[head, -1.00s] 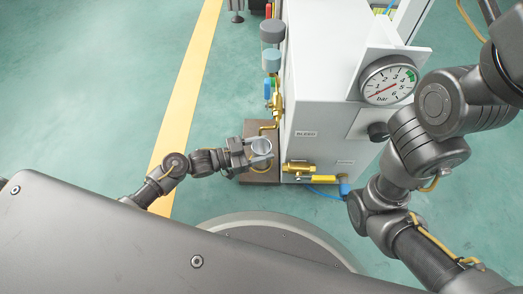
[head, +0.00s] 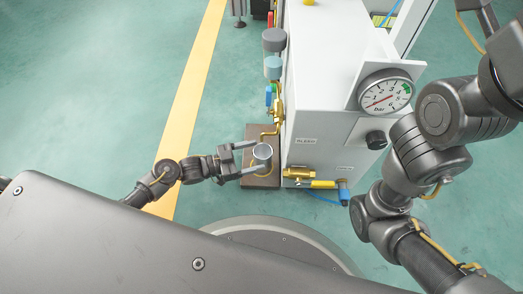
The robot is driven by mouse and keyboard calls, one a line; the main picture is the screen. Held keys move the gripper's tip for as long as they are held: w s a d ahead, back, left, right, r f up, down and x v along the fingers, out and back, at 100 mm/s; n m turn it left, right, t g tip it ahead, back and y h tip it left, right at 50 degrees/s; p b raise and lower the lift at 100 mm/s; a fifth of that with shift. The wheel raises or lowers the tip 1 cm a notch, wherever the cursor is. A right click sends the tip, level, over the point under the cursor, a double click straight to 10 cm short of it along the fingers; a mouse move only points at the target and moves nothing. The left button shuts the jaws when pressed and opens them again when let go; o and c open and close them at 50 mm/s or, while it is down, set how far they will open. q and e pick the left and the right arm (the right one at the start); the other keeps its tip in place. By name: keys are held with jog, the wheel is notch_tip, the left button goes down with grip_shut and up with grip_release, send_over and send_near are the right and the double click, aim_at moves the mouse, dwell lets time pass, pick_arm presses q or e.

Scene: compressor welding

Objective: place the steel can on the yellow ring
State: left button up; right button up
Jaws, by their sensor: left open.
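The steel can (head: 262,153) is a small grey cylinder in the head view. It stands over the brown plate (head: 257,183) at the foot of the white cabinet. A little of the yellow ring (head: 264,175) shows at the can's lower edge; the can hides most of the ring, so exact centring cannot be told. My left gripper (head: 251,158) comes in from the left, its two fingers spread wide on either side of the can with visible gaps. My right arm fills the right side, but its gripper is out of view.
The white cabinet (head: 325,100) stands close to the right of the can, with a pressure gauge (head: 385,95). Brass pipework (head: 277,110) and a yellow-handled valve (head: 300,174) are close by. Green floor left of the yellow line (head: 190,90) is clear.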

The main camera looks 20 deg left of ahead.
pick_arm(q)
jog(key=p+v, duration=0.2)
jog(key=v, duration=0.6)
jog(key=shift+a+p, duration=0.15)
jog(key=shift+p, duration=0.2)
jog(key=shift+s, duration=0.1)
